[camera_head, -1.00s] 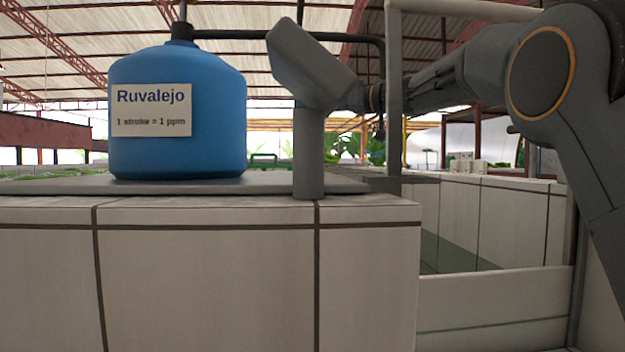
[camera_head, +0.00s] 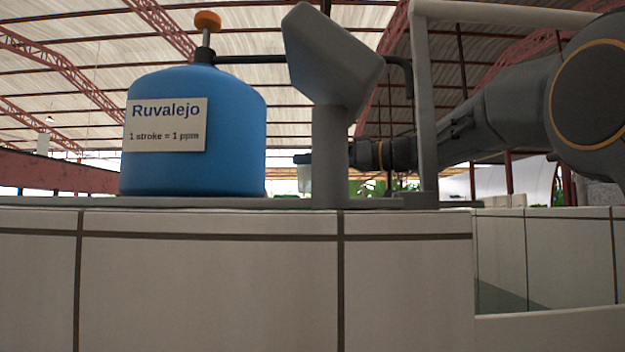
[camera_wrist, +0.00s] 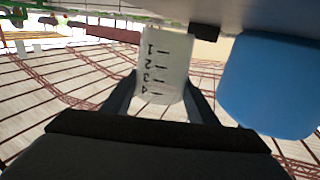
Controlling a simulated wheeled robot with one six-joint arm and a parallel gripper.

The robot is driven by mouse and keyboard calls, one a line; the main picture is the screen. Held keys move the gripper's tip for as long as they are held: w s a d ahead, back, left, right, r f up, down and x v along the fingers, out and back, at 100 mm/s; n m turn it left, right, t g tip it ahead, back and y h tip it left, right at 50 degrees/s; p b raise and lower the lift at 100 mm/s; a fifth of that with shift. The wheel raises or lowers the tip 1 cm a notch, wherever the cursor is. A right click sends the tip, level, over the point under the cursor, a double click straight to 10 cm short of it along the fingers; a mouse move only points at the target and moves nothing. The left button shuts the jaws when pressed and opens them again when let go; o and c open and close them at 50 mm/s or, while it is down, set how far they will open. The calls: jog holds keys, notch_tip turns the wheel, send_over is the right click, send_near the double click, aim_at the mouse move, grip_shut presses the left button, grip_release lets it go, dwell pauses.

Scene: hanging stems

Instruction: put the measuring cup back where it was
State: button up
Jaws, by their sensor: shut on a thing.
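The measuring cup (camera_wrist: 163,62) is pale and translucent, with dark marks numbered 1 to 4. My gripper (camera_wrist: 160,95) is shut on it, one finger on each side. In the head view the cup (camera_head: 305,181) shows just left of the grey post, partly hidden by it, with my gripper (camera_head: 304,159) at its upper part. The cup is close above the grey slab (camera_head: 250,203); I cannot tell whether it touches. The wrist view looks upside down, with the slab (camera_wrist: 240,14) along its top.
A blue tank (camera_head: 193,150) labelled Ruvalejo, with an orange knob (camera_head: 208,20), stands left of the cup. A grey post with a slanted head (camera_head: 332,65) stands in front of my gripper. A grey upright frame (camera_head: 424,110) is to the right. The white tiled wall (camera_head: 210,280) lies below.

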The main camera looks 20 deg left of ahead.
notch_tip(320, 180, down, 3)
jog(key=shift+r+b, duration=0.2)
jog(key=shift+b, duration=0.4)
jog(key=o, duration=1.1)
jog(key=shift+r, duration=0.1)
jog(key=s+d+p, duration=0.1)
jog(key=d+p, duration=0.3)
jog(key=d, duration=0.8)
jog(key=shift+s+p, duration=0.3)
jog(key=shift+p, duration=0.05)
